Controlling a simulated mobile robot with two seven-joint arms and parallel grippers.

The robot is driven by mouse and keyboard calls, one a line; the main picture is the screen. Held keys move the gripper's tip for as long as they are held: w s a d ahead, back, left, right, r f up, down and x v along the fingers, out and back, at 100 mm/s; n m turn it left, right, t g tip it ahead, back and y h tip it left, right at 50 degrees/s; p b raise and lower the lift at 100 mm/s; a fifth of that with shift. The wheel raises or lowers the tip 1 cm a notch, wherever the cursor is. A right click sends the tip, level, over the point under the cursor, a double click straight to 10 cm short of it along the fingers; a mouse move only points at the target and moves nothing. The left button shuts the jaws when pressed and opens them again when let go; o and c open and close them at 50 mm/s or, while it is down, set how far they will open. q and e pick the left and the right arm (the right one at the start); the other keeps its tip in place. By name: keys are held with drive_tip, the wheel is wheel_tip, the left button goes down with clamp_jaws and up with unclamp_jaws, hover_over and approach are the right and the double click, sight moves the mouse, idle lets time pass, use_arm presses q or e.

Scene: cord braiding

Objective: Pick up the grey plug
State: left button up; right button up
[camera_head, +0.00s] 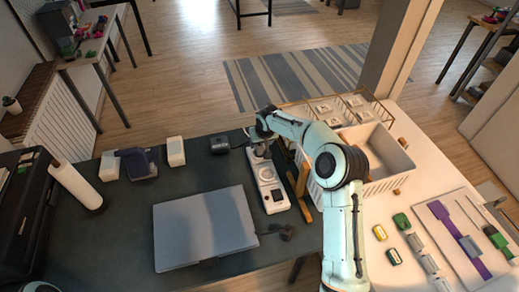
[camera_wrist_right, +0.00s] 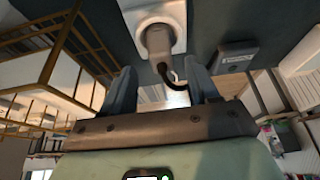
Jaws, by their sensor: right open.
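The grey plug (camera_wrist_right: 158,42) sits in a white socket of the power strip (camera_wrist_right: 178,10) in the right wrist view, with a dark cord bending from it. In the head view the white power strip (camera_head: 275,196) lies on the dark desk, right of the laptop, and the plug (camera_head: 262,153) is at its far end, partly hidden by my arm. My right gripper (camera_wrist_right: 160,72) is open and empty. Its two fingers point toward the plug, one to each side, with gaps between them and the plug. My left gripper is not in view.
A closed grey laptop (camera_head: 205,228) lies left of the strip. A black device (camera_head: 220,145) is beside the strip's far end. A white basket (camera_head: 385,150) and wire rack (camera_head: 322,108) stand to the right. A dark plug-like piece (camera_head: 288,232) lies near the laptop.

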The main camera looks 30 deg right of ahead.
sight(260, 145)
drive_tip(key=x, duration=0.4)
drive_tip(key=shift+w+a+p, duration=0.1)
drive_tip(key=shift+w+p, duration=0.05)
drive_tip(key=shift+p, duration=0.2)
drive_tip(key=shift+r, duration=0.1)
drive_tip(key=c, duration=0.4)
clamp_jaws()
drive_tip(key=shift+r, duration=0.1)
